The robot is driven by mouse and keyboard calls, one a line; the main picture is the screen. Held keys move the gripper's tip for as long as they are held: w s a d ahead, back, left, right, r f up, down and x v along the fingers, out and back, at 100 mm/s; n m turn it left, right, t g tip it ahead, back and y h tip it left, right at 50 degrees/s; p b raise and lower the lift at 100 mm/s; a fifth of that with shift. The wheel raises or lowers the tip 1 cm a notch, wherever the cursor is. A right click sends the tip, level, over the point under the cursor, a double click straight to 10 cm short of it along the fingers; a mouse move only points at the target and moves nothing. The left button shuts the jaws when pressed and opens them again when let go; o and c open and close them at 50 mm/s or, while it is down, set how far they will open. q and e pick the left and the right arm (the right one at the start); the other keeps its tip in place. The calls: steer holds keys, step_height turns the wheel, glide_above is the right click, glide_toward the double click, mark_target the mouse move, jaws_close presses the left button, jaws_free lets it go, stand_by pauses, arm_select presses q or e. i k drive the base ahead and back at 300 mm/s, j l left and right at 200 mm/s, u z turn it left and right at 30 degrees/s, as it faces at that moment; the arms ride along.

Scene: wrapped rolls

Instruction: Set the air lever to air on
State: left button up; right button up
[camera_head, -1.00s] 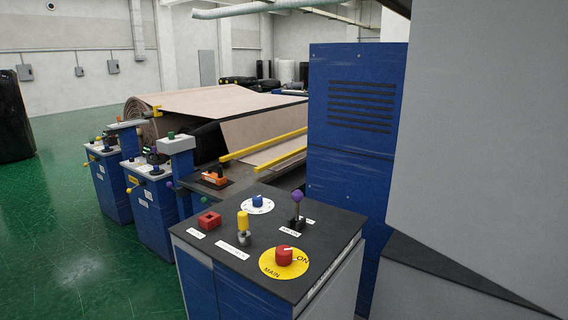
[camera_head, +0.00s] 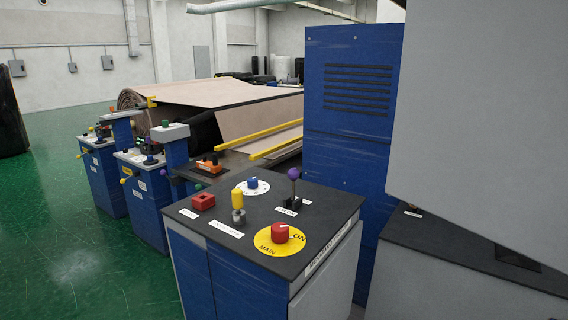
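A lever with a purple ball knob (camera_head: 293,173) stands upright on the dark top of the blue and grey control console (camera_head: 330,202). Small white labels lie by its base; their print is too small to read surely. In front of it is a red knob (camera_head: 280,233) on a yellow disc marked MAIN and ON. Neither of my grippers shows in the head view.
A tall blue vented cabinet (camera_head: 345,110) stands right behind the console. A large grey panel (camera_head: 480,110) fills the upper right, above a dark-topped counter (camera_head: 450,240). A big beige roll (camera_head: 200,95) lies behind. Green floor (camera_head: 60,230) is clear at left.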

mark_target(293, 173)
steer(key=l+u, duration=0.2)
steer(key=u, duration=0.15)
steer(key=l+u, duration=0.5)
steer(key=u, duration=0.2)
